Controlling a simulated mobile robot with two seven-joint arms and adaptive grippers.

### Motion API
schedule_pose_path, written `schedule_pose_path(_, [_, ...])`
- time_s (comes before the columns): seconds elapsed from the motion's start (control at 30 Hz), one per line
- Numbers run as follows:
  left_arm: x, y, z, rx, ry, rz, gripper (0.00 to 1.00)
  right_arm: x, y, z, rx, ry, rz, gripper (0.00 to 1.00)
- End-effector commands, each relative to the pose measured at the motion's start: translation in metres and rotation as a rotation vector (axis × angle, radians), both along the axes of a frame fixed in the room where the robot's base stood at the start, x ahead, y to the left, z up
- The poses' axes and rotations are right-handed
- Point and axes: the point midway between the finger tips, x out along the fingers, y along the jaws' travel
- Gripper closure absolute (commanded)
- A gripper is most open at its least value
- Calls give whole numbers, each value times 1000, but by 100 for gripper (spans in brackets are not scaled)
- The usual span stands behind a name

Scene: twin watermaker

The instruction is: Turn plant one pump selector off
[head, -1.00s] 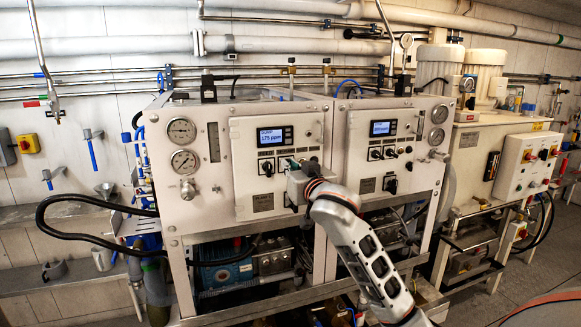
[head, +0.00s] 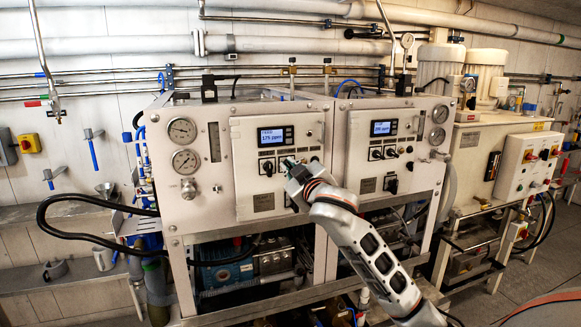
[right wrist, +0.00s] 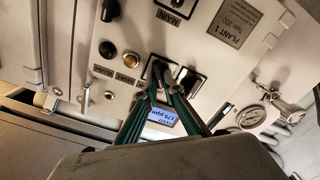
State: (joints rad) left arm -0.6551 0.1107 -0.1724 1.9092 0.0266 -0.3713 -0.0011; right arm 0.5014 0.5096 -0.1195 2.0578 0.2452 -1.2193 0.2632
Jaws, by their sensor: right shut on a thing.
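The plant one panel (head: 245,190) is the left of two white panel doors in the head view. Its lit display (head: 275,135) reads 175 ppm and also shows upside down in the right wrist view (right wrist: 163,117). My right gripper (head: 289,163) is at the row of controls just below this display. In the right wrist view its green fingers (right wrist: 161,88) close together on a black selector knob (right wrist: 158,67). The fingers hide part of the knob, so its pointing direction is unclear. A second black selector (right wrist: 190,81) sits beside it, free. My left gripper is out of view.
A larger black MAIN knob (head: 290,199) is lower on the panel, close to my gripper. The plant two panel (head: 360,160) with similar controls stands to the right.

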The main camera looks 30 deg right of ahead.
Motion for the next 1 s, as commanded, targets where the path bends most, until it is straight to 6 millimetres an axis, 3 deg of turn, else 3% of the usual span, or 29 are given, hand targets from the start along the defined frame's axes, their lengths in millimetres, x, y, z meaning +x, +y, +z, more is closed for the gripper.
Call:
schedule_pose_path(0.5, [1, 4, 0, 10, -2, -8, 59, 1, 0, 0, -352, 84, -5, 100])
schedule_pose_path(1.0, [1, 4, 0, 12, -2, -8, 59, 0, -1, 0, -429, 101, -6, 100])
